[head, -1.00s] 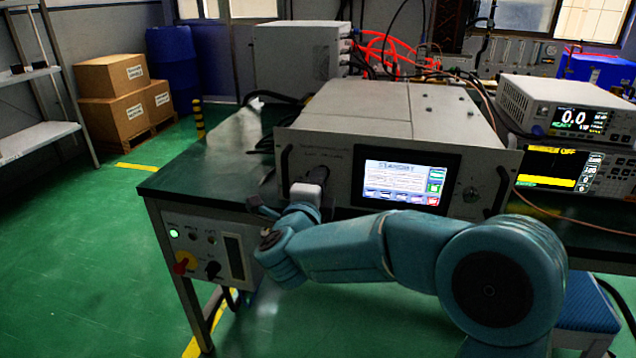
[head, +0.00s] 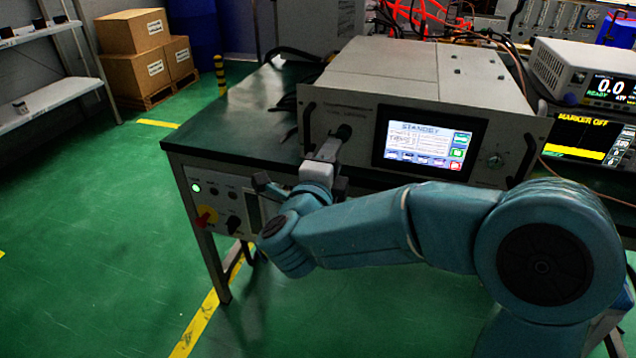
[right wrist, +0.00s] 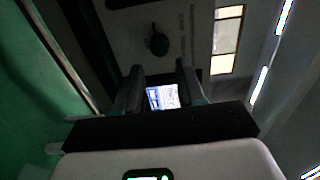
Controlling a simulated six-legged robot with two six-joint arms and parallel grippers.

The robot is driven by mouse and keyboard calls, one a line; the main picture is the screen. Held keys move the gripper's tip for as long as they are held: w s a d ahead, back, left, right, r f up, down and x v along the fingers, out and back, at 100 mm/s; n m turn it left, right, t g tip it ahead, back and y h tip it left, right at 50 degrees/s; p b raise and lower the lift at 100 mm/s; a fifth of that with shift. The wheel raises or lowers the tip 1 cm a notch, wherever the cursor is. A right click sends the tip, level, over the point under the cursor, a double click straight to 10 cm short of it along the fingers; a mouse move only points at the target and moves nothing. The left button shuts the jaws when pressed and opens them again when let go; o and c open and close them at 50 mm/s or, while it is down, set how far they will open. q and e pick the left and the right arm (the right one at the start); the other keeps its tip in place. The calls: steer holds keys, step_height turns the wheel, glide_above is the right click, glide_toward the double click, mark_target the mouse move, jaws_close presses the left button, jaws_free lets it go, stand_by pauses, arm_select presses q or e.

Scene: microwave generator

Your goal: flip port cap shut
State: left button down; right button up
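The microwave generator (head: 430,95) is a grey box on the bench with a lit screen (head: 424,145) reading STANDBY. A dark round port fitting (head: 343,131) sits on its front, left of the screen. Whether its cap is open is too small to tell. My right gripper (head: 326,152) is just below and in front of this fitting; its fingertips are unclear there. In the right wrist view the two dark fingers (right wrist: 159,88) are apart with nothing between them. A dark round fitting (right wrist: 158,41) lies ahead of them, apart from the fingertips. My left gripper is not in view.
Instruments (head: 588,80) stand at the right. The green floor at the left is open.

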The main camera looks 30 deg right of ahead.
steer(key=v, duration=1)
steer(key=shift+p, duration=0.35)
steer(key=w+d+f+n+g+y, duration=0.1)
steer(key=w+d+f+n+y, duration=0.2)
steer(key=f, duration=0.9)
steer(key=d+f+n+g, duration=0.1)
steer(key=d+f+n, duration=0.25)
steer(key=f, duration=0.85)
steer(key=s+a+f+n+g+y, duration=0.1)
steer(key=s+a+f+n+y, duration=0.25)
steer(key=f, duration=0.55)
steer(key=s+a+f+n+g+y, duration=0.2)
steer(key=a+f+n+y, duration=0.25)
steer(key=f, duration=0.35)
steer(key=s+a+f+n+g+y, duration=0.5)
steer(key=s+a+n+g+y, duration=0.2)
steer(key=s+a+n, duration=0.6)
step_height(320, 180, up, 24)
steer(key=d+m+p, duration=0.1)
steer(key=d+p, duration=0.1)
steer(key=p, duration=2.2)
steer(key=shift+s+r+m+t+p, duration=0.15)
steer(key=shift+s+m+t+p, duration=0.1)
steer(key=shift+m+t+p, duration=0.1)
